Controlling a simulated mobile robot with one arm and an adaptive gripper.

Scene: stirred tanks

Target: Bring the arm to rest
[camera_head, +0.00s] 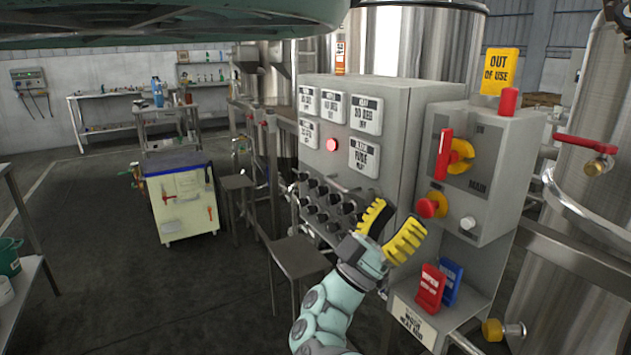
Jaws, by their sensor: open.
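My gripper (391,232) is in the lower middle of the head view, at the end of my teal arm. Its two yellow ribbed fingers are spread apart with nothing between them. It is in front of the grey control panel (391,100), near the row of black knobs (322,208). I cannot tell whether it touches the panel. The switch box (500,165) on the right has a red and yellow main switch (452,155) and a red knob (432,205) on yellow. The red knob is just right of the fingers.
Steel tanks (585,130) stand behind and right. A stool (298,258) is left of my arm.

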